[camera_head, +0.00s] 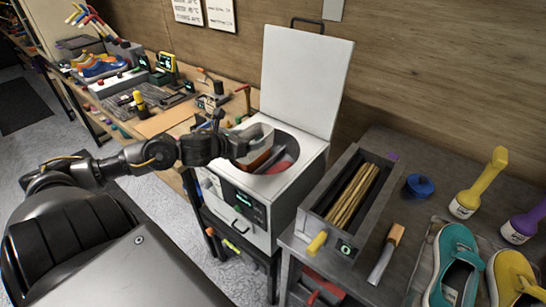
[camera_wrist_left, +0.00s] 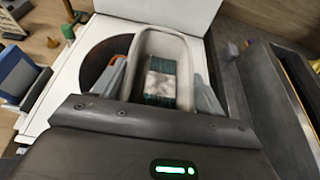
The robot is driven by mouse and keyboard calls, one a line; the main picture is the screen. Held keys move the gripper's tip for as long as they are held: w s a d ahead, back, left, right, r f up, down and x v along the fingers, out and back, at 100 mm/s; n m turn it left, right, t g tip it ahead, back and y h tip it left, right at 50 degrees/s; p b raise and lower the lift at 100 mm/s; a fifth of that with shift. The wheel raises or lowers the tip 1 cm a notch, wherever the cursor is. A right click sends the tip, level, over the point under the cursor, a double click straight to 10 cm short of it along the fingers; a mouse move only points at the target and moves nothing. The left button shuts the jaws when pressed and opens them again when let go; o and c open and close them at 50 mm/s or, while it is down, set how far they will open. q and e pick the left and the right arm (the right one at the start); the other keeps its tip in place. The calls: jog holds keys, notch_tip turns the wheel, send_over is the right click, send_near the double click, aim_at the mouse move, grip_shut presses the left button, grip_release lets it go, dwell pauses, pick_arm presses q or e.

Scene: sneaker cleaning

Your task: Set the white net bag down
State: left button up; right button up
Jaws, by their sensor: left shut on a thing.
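My left gripper (camera_head: 252,143) is shut on the white net bag (camera_head: 262,130) and holds it at the round opening of a white top-loading machine (camera_head: 290,200). In the left wrist view the bag (camera_wrist_left: 178,42) shows as a pale, open-topped shape with rounded corners between the two fingers (camera_wrist_left: 160,85). Something teal and whitish (camera_wrist_left: 160,82) lies inside it. The gripper and bag hide part of the opening, and I cannot tell whether the bag touches anything below. A red thing (camera_head: 281,168) shows inside the opening. My right gripper is not in view.
The machine's white lid (camera_head: 305,75) stands open at the back. Right of it, a grey table holds a dark box of sticks (camera_head: 312,225), a blue pot (camera_head: 419,186), a brush (camera_head: 385,252) and teal sneaker (camera_head: 455,262). A cluttered wooden bench (camera_head: 165,122) stands left.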

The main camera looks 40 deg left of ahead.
aim_at(269, 145)
pick_arm(q)
jog(key=w, duration=0.1)
jog(key=w+d+f+p, duration=0.1)
jog(key=w, duration=0.2)
jog(key=shift+w+d+f, duration=0.15)
jog(key=shift+d+f, duration=0.1)
jog(key=shift+f, duration=0.1)
jog(key=w+f, duration=0.2)
jog(key=f, duration=0.1)
jog(key=w+f+p, duration=0.1)
jog(key=shift+w+d+f, duration=0.2)
jog(key=shift+d, duration=0.2)
jog(key=f+p, duration=0.1)
jog(key=f, duration=0.1)
jog(key=w+f+p, duration=0.1)
jog(key=f, duration=0.1)
jog(key=shift+d+f, duration=0.15)
jog(key=shift+f, duration=0.1)
jog(key=shift+f, duration=0.1)
